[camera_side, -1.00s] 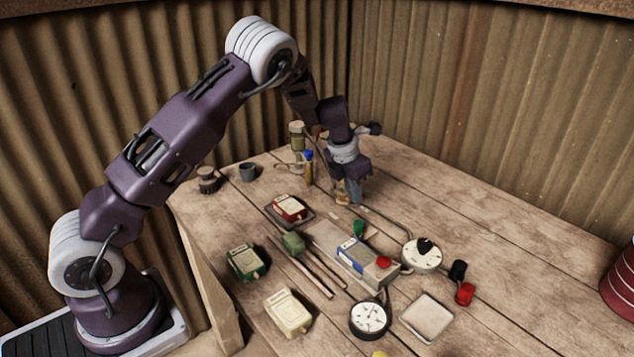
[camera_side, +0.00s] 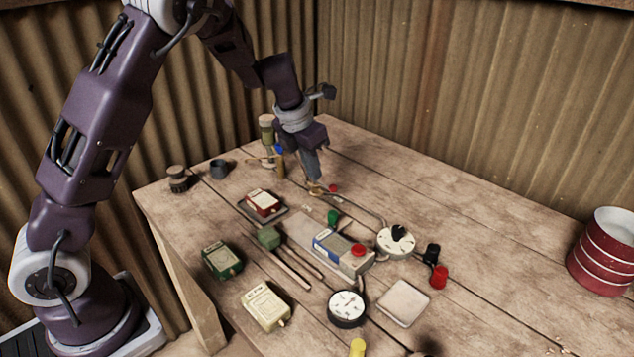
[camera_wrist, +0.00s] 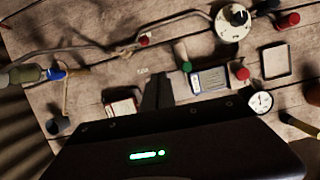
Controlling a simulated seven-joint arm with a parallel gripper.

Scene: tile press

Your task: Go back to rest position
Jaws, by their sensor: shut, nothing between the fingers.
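My gripper (camera_side: 314,178) is shut and empty. In the side view it points down above the far part of the table, near a thin pipe and a small brass-coloured fitting (camera_side: 316,188). In the wrist view its dark fingers (camera_wrist: 158,90) stand in front of the table, close beside the grey press unit (camera_wrist: 209,80) in the picture. That unit (camera_side: 343,250), with a blue panel and a red button, sits mid-table. The height of the fingertips above the wood is hard to tell.
A red tin (camera_side: 262,203) on a tray, a green tin (camera_side: 222,260) and a cream tin (camera_side: 265,305) stand at left. A white dial (camera_side: 396,242), a gauge (camera_side: 346,308) and a pale square tile (camera_side: 404,302) lie at right. Bottles (camera_side: 267,130) stand behind my gripper.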

